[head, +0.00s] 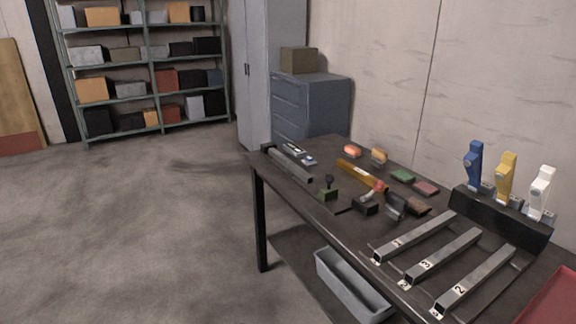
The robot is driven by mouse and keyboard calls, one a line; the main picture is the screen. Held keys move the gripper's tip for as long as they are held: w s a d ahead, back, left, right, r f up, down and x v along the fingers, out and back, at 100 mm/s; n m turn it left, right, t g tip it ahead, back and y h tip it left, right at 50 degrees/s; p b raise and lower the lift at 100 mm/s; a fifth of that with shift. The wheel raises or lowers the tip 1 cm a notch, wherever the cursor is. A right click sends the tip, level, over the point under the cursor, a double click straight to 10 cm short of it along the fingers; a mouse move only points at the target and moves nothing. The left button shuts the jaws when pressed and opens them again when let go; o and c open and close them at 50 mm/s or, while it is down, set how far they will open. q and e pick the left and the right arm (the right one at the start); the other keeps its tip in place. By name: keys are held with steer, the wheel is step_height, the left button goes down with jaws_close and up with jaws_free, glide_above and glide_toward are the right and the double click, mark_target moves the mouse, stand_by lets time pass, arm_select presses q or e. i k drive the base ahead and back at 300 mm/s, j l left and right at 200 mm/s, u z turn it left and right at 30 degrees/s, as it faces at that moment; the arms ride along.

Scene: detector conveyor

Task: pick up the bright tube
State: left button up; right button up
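No single thing is plainly the bright tube. Three long grey metal bars lie side by side at the table's front right: one marked 1 (416,237), one marked 3 (443,256) and one marked 2 (476,279). Their near ends have small white tags. A yellow-orange bar (356,173), partly covered at its near end by small items, lies mid-table. Another grey bar (290,165) lies along the table's left edge. Neither of my grippers is in view.
The dark table (338,158) also holds a black stand (500,215) with blue, yellow and white handheld devices, plus several small blocks and tools. A grey bin (352,287) sits below. A red surface (552,302) is at the lower right. Floor on the left is clear.

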mark_target(296, 170)
steer(key=i+j+z, duration=0.15)
steer(key=z, duration=1)
steer(key=i+j+z, duration=0.1)
steer(key=j+z, duration=0.3)
steer(key=j, duration=0.45)
steer(key=j+z, duration=0.45)
steer(key=j, duration=0.35)
steer(key=k+j+z, duration=0.15)
steer(key=j+z, duration=0.25)
steer(key=j, duration=0.45)
